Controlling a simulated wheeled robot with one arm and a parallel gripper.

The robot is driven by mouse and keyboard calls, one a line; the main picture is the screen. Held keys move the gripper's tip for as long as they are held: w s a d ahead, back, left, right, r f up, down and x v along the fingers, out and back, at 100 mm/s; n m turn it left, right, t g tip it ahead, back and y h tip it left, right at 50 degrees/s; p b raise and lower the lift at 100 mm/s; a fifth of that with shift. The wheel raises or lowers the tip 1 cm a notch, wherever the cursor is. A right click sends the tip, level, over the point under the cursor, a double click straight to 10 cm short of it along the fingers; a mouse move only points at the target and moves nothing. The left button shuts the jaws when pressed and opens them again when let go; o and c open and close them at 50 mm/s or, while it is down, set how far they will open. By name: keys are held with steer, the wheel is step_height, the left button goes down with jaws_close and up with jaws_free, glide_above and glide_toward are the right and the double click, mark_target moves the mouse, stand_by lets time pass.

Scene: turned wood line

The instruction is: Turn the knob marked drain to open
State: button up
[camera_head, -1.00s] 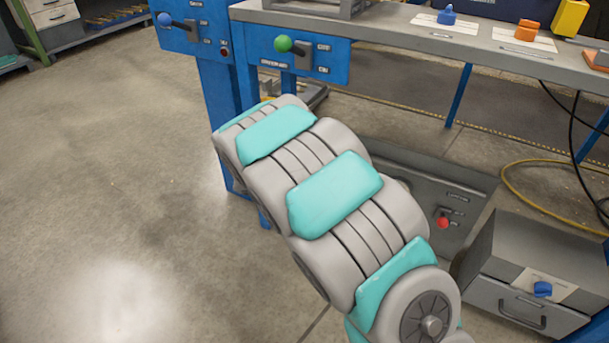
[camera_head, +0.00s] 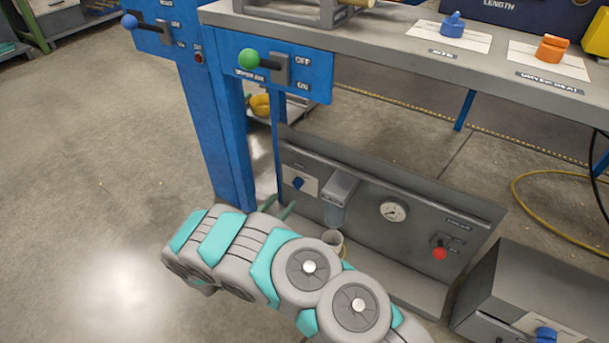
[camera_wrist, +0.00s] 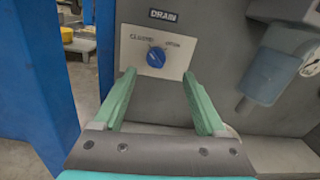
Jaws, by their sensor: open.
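The drain knob (camera_wrist: 156,57) is a small blue knob on a white plate (camera_wrist: 170,43), with a DRAIN label above it and CLOSED and OPEN marked left and right. Its exact pointer direction is too small to tell. The same knob (camera_head: 298,183) shows in the head view at the left of the low grey panel (camera_head: 360,200). My gripper (camera_wrist: 163,80) is open and empty, with two green fingers. In the wrist view the knob appears between and beyond the fingertips, apart from them. In the head view my arm hides most of the gripper.
Right of the knob are a grey filter unit with a translucent bowl (camera_wrist: 263,78) and a round gauge (camera_head: 393,211). A red-knobbed lever (camera_head: 440,253) is farther right. A blue post (camera_head: 215,130) stands left of the panel. A bench (camera_head: 420,50) is above.

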mark_target(297, 184)
steer(key=x, duration=0.8)
steer(key=shift+w+a+f+b, duration=0.2)
steer(key=shift+w+f+b, duration=0.05)
steer(key=shift+b, duration=0.05)
steer(key=shift+c, duration=0.3)
jaws_close()
